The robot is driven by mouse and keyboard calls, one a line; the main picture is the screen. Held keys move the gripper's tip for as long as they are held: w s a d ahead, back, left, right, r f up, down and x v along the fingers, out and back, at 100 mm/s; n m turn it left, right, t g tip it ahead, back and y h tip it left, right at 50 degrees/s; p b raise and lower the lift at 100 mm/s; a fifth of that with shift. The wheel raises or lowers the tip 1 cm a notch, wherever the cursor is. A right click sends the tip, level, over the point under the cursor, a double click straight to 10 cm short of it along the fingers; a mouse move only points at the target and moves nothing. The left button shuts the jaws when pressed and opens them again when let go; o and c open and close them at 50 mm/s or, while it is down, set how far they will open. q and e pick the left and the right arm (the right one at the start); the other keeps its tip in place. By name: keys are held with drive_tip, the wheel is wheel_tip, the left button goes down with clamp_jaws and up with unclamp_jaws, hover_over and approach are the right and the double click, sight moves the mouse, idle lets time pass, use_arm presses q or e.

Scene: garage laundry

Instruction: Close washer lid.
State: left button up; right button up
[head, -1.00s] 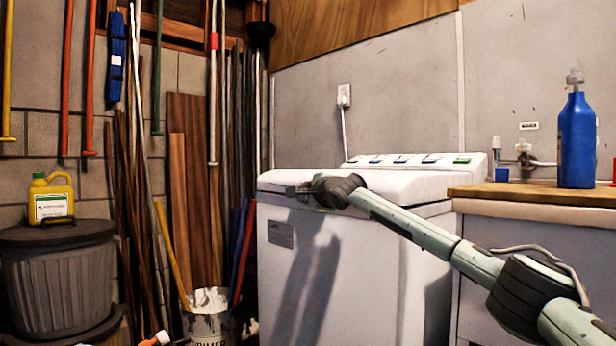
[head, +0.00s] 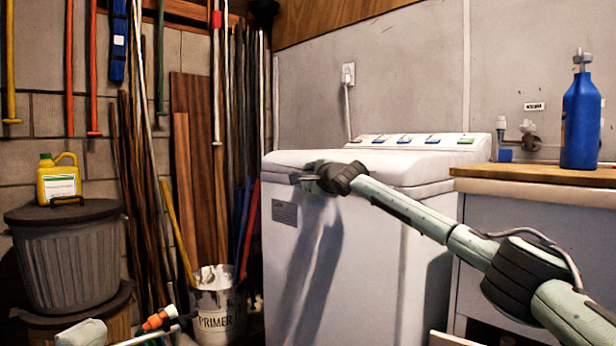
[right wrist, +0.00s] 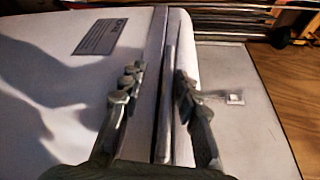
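The white washer (head: 370,270) stands in the middle of the head view. Its lid (head: 400,163) looks down, lying about level on the top below the control panel; a small gap cannot be ruled out. My right gripper (head: 308,178) is at the lid's front edge, near the left front corner. In the right wrist view my right gripper (right wrist: 157,90) has its fingers apart, one on each side of a pale edge strip and dark seam. The washer front with its grey label (right wrist: 97,37) lies left of the fingers. Contact is unclear.
A wood-topped counter (head: 540,180) with a blue bottle (head: 580,125) stands right of the washer. A primer bucket (head: 215,310), leaning boards and a lidded grey bin (head: 70,260) with a yellow jug (head: 60,180) stand left.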

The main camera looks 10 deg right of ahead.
drive_tip(key=shift+d+f, duration=0.15)
drive_tip(key=shift+d, duration=0.1)
drive_tip(key=shift+s, duration=0.25)
drive_tip(key=s+d+r, duration=0.1)
drive_tip(key=s, duration=1)
drive_tip(key=shift+s+d+r, duration=0.15)
drive_tip(key=shift+r, duration=0.05)
